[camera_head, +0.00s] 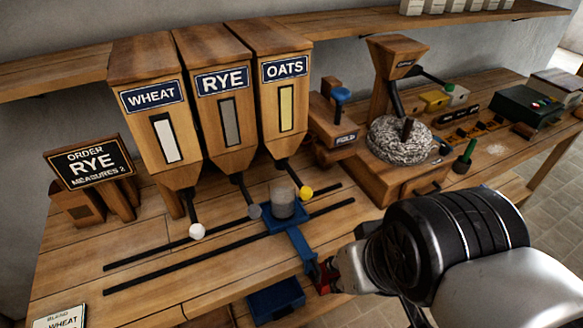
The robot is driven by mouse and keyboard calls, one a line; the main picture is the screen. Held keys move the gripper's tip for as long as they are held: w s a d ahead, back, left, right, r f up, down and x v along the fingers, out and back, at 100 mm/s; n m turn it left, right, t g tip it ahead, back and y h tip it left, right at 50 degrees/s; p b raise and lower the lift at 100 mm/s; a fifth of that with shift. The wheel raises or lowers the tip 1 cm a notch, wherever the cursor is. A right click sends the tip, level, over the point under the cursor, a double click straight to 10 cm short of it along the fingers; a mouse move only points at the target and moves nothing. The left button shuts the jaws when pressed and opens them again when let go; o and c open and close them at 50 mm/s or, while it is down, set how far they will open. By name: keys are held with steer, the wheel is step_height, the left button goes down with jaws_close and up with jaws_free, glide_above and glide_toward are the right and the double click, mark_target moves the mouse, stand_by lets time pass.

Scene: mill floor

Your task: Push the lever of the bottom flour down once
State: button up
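An order sign (90,162) reads RYE, MEASURES 2. A blend card (60,319) at the lower left shows WHEAT; its lower part is cut off. A grey cup (283,205) stands on a blue carriage (296,240) below the OATS spout. My gripper (322,275) is at the carriage handle's near end; its finger closure is unclear.
Two black rails (180,268) run along the bench under the hoppers. A mill (400,140) and a wooden FOLD device (331,135) stand to the right. A blue bin (276,300) is below the front edge.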

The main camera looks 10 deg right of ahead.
jaws_close()
stand_by(0.4)
stand_by(1.3)
